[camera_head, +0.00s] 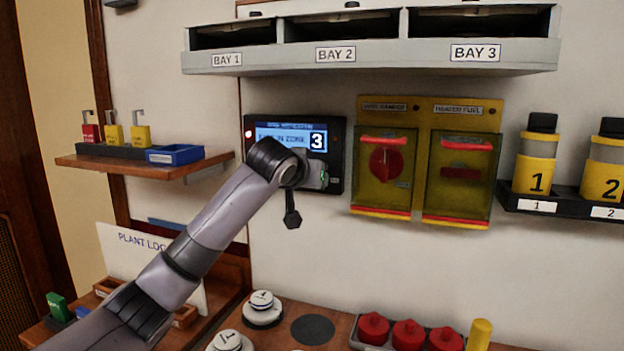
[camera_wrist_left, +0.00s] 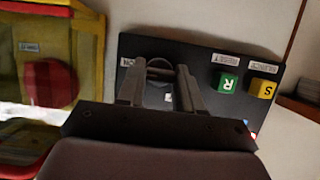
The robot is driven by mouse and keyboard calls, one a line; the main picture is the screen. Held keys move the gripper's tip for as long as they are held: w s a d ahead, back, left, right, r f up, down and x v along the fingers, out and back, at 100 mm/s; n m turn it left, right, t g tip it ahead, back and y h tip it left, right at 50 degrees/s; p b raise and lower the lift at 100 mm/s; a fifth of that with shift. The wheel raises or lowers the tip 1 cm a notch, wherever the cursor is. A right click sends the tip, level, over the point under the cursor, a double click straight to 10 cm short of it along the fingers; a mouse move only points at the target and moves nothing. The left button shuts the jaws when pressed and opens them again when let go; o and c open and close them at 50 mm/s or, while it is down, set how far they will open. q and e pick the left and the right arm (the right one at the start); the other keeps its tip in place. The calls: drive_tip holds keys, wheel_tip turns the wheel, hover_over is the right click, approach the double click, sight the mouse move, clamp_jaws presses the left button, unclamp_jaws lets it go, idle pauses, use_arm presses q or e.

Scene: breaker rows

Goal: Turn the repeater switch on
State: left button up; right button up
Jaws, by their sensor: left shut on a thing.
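The black repeater panel (camera_head: 338,151) is on the wall, with a lit blue display, a white "3" tag and a small red light at its left. In the left wrist view the panel (camera_wrist_left: 205,65) shows a green R button (camera_wrist_left: 227,83) and a yellow S button (camera_wrist_left: 264,89). My left gripper (camera_wrist_left: 160,74) is at the panel, its two fingers shut around a dark rounded switch (camera_wrist_left: 159,67). The fingers hide most of the switch, so its setting cannot be told. In the head view my left wrist hides the fingers and the panel's lower part. My right gripper is not in view.
Right of the panel are two covered yellow switch boxes (camera_head: 430,107), close to my left gripper. A bay shelf (camera_head: 370,57) overhangs above. A wooden shelf (camera_head: 150,167) is left; a bench with red knobs (camera_head: 409,333) and white discs (camera_head: 262,300) is below.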

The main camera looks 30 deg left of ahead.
use_arm(q)
drive_tip(key=o, duration=1)
drive_tip(key=shift+s, duration=0.1)
drive_tip(key=shift+b+v, duration=0.85)
drive_tip(key=shift+v, duration=2.7)
